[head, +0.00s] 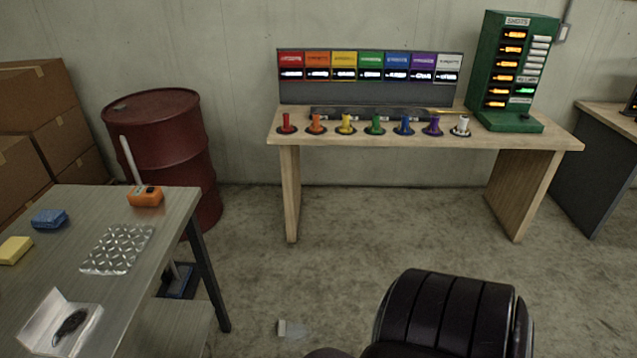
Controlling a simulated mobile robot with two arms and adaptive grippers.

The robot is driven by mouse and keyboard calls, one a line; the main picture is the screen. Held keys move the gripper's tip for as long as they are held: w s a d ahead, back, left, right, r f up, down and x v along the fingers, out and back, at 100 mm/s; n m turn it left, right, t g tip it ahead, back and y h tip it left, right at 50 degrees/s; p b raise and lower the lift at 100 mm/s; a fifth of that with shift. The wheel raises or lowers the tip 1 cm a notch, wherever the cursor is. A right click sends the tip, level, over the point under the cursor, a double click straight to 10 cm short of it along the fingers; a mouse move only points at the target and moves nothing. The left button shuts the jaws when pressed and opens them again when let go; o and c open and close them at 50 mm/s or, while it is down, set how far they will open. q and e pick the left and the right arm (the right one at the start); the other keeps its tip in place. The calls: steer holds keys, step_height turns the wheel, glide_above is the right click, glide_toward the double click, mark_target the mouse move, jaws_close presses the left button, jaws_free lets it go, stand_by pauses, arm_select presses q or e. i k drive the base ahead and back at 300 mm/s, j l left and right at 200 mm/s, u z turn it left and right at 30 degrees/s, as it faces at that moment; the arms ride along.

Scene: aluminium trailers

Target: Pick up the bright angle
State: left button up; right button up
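A bright, pale L-shaped piece (42,327) lies at the near left of the grey metal table (170,225), with one side standing up and a dark patch or object on its flat side. It looks like the bright angle, but I cannot be sure. Neither of my grippers shows in the head view.
The table also holds a tread-plate sheet (117,249), blue (49,219) and yellow (15,250) blocks and an orange device (146,196). A red drum (160,130) and cardboard boxes (35,95) stand behind. A wooden bench (400,138) is at the back; open floor (300,270) lies between.

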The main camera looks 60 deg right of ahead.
mark_target(281, 324)
steer(key=z, duration=1.5)
steer(key=i+l+u, duration=0.15)
steer(key=i+l, duration=0.2)
steer(key=i, duration=0.1)
